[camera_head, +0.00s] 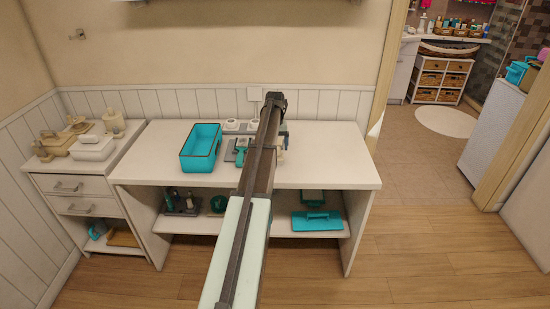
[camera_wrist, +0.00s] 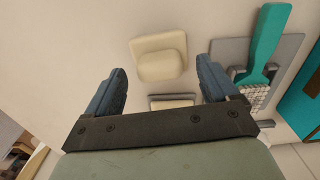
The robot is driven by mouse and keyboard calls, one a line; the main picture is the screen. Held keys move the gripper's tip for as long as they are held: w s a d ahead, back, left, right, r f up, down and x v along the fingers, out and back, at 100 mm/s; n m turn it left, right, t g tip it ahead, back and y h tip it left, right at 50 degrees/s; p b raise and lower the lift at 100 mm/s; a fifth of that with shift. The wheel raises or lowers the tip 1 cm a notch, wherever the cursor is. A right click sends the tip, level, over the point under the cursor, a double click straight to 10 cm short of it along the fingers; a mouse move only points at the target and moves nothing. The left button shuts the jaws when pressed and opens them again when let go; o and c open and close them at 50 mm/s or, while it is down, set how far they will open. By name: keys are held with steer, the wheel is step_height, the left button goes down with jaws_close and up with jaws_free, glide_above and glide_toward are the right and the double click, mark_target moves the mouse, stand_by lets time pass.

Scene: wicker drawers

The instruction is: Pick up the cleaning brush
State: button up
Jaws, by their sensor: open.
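The cleaning brush (camera_wrist: 268,42) has a teal handle and a pale bristle head. It lies on a grey plate (camera_wrist: 228,52) to the right of my gripper in the wrist view. In the head view the teal brush (camera_head: 241,152) is on the white table, just left of my arm and partly hidden by it. My gripper (camera_wrist: 160,78) is open above the table, with its two blue-grey fingers apart and nothing held. The fingers are apart from the brush.
A cream block (camera_wrist: 160,56) lies ahead of the gap between my fingers, with another pale item (camera_wrist: 172,103) nearer. A teal bin (camera_head: 200,166) stands left of the brush. The table's right part (camera_head: 335,165) is clear. Teal items (camera_head: 317,221) sit on the shelf below.

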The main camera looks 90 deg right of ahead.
step_height(320, 180, down, 2)
steer(key=shift+f, duration=0.25)
steer(key=c, duration=1.1)
